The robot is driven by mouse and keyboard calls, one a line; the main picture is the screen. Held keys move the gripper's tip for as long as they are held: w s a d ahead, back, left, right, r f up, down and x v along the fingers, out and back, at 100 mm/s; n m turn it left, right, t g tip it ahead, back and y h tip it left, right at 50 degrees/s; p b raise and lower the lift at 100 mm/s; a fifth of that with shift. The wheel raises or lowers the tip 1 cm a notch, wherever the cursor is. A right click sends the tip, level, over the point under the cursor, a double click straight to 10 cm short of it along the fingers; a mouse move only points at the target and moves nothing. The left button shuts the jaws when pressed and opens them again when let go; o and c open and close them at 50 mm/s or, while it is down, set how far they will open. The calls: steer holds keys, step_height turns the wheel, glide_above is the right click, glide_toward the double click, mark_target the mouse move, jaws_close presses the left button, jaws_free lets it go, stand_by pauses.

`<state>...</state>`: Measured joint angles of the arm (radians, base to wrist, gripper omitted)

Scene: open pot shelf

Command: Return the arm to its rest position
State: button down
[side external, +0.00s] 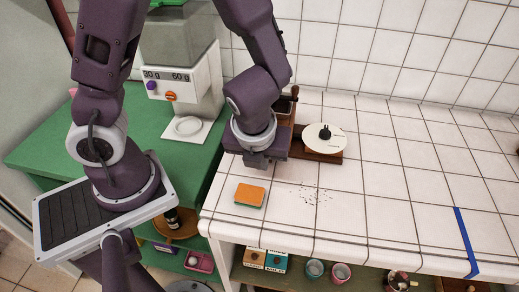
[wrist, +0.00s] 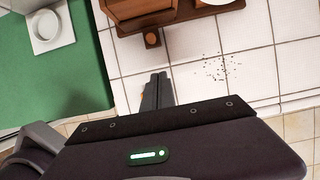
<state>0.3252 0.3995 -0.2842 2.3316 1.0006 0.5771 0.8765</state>
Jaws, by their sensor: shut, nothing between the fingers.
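My gripper (side external: 258,165) hangs over the white tiled counter (side external: 395,215), in front of the brown wooden thing at the back and behind the orange sponge. In the wrist view its dark fingers (wrist: 157,88) are together with nothing between them. The arm is bent, with the wrist pointing down. The orange sponge (side external: 249,195) with a green underside lies flat near the counter's left front edge. In the wrist view the fingers and gripper body hide most of that spot.
Dark crumbs (side external: 311,193) lie scattered right of the sponge. A round white plate with a black knob (side external: 324,138) sits on a brown base. A white dispenser (side external: 187,88) stands on the green counter (side external: 45,145). Cups (side external: 340,272) stand on the shelf below. The counter's right side is mostly clear.

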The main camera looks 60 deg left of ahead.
steer(key=s+a+r+n+t+h, duration=0.1)
steer(key=s+a+r+n, duration=0.1)
steer(key=s+r+n, duration=0.3)
steer(key=s+a+r+n+t+h, duration=0.1)
steer(key=s+r+n, duration=0.4)
steer(key=r+n, duration=0.8)
steer(key=a+n+h, duration=0.1)
steer(key=n, duration=0.8)
steer(key=shift+s, duration=0.35)
steer(key=shift+r, duration=0.1)
